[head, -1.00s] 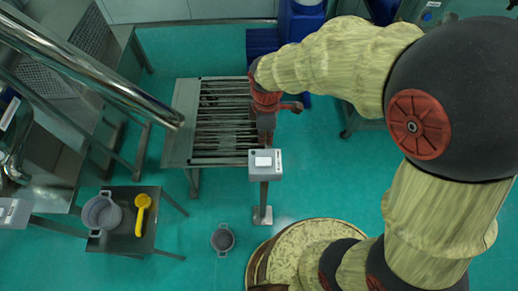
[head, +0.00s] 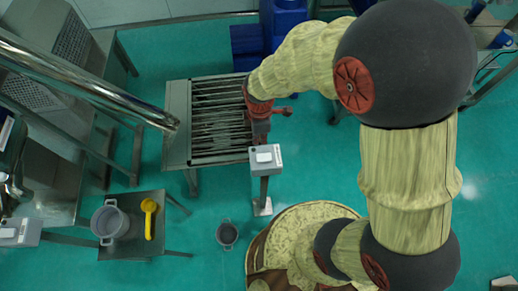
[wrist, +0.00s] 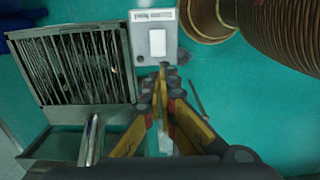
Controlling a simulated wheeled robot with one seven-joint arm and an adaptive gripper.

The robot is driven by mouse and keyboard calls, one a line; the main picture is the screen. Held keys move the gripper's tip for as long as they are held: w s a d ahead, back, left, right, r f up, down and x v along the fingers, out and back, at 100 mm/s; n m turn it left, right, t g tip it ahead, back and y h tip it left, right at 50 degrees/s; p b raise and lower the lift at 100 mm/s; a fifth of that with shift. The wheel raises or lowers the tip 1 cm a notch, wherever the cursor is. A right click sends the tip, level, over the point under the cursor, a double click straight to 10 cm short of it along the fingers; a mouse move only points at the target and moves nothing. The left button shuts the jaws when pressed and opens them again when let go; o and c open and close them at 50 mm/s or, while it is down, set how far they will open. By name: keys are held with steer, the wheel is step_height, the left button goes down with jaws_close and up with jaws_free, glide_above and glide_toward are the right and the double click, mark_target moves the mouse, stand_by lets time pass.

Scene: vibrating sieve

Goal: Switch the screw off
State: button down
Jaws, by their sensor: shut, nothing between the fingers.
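A grey switch box (head: 266,159) with a white switch plate stands on a post beside the slatted metal table. In the wrist view the same box (wrist: 155,45) shows a label and a white rectangular switch (wrist: 157,42). My gripper (wrist: 167,70) is shut and empty, its fingertips at the near edge of the box, below the switch in the picture. I cannot tell whether the tips touch the box. In the head view my gripper (head: 261,138) is just beyond the box, mostly hidden by my wrist. The screw itself cannot be made out.
The slatted table (head: 220,120) is left of my gripper. A small side table (head: 158,238) holds a grey pot (head: 110,222) and a yellow scoop (head: 149,215). A small pot (head: 227,235) is on the floor. Blue containers (head: 285,25) stand behind.

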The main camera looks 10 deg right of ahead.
mark_target(263, 159)
step_height(263, 159, down, 14)
steer(key=shift+d+r+p, duration=0.1)
steer(key=shift+r+p, duration=0.15)
steer(key=shift+p, duration=0.1)
steer(key=shift+f, duration=0.1)
steer(key=shift+a+f+b, duration=0.2)
steer(key=shift+f+b, duration=0.4)
steer(key=shift+b, duration=0.1)
steer(key=shift+s+r, duration=0.15)
steer(key=shift+s, duration=0.1)
steer(key=shift+d, duration=0.15)
steer(key=shift+d+r, duration=0.15)
steer(key=shift+d, duration=0.5)
